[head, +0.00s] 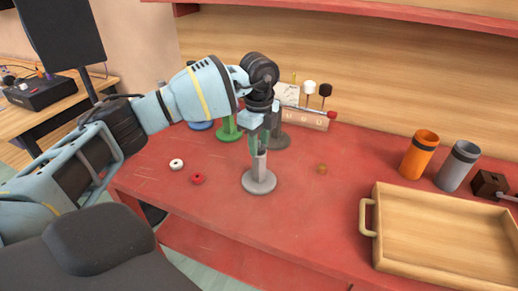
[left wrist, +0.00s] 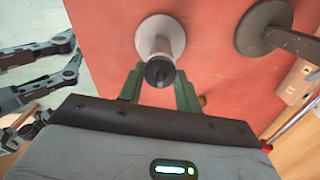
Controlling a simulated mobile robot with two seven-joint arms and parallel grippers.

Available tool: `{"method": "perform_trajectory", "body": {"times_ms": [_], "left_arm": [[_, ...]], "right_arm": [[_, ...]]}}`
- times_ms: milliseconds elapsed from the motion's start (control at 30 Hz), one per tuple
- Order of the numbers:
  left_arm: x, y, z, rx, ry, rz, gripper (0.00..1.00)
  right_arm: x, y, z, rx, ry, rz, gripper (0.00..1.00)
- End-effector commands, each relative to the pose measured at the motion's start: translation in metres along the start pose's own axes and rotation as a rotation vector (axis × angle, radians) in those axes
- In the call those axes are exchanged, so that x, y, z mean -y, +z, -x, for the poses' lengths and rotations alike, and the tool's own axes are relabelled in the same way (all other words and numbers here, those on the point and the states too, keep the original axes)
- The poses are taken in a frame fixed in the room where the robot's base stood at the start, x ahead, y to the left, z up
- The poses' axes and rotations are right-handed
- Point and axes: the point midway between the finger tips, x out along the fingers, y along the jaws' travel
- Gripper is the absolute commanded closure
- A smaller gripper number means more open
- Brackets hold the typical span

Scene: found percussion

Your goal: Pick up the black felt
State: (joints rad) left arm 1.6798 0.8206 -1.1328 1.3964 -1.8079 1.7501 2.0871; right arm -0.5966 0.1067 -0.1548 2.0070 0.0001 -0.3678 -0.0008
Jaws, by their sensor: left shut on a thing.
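My left gripper (head: 257,140) points down over the light grey stand (head: 259,182), its green fingers on either side of the stand's top. In the left wrist view the fingers (left wrist: 159,88) flank a small black piece (left wrist: 160,72) at the top of the stand's post. It appears to be the black felt, and the gripper is shut on it. The stand is upright on the red table. In the head view the fingers and wrist hide the black piece. A white felt ring (head: 176,164) and a red felt ring (head: 197,178) lie on the table to the left.
A dark grey stand (head: 279,139), a green stand (head: 229,132) and a blue base (head: 201,125) stand behind. A wooden tray (head: 367,218), an orange cup (head: 418,157) and a grey cup (head: 457,168) are at right. A small brown piece (head: 321,169) lies right of the light grey stand.

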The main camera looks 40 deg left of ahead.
Motion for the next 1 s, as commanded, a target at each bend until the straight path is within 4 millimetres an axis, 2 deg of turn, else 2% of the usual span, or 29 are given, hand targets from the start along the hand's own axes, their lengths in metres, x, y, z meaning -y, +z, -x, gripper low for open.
{"method": "perform_trajectory", "body": {"times_ms": [267,367,700,833,1000], "left_arm": [[0.001,0.000,0.005,-0.001,-0.002,0.000,0.87],[0.001,0.000,0.018,-0.001,-0.003,0.000,0.87],[0.001,-0.001,0.079,-0.001,-0.002,-0.001,0.87],[0.001,0.000,0.093,-0.001,0.000,0.000,0.87],[0.001,0.000,0.100,-0.001,0.000,-0.001,0.87]], "right_arm": [[0.000,0.000,0.000,0.000,0.000,0.001,0.55],[0.000,-0.001,0.000,-0.001,0.000,0.001,0.55],[-0.001,-0.003,0.001,-0.004,0.000,0.002,0.55],[-0.001,-0.003,0.001,-0.005,0.001,0.002,0.55],[-0.001,-0.004,0.001,-0.005,0.001,0.002,0.55]]}}
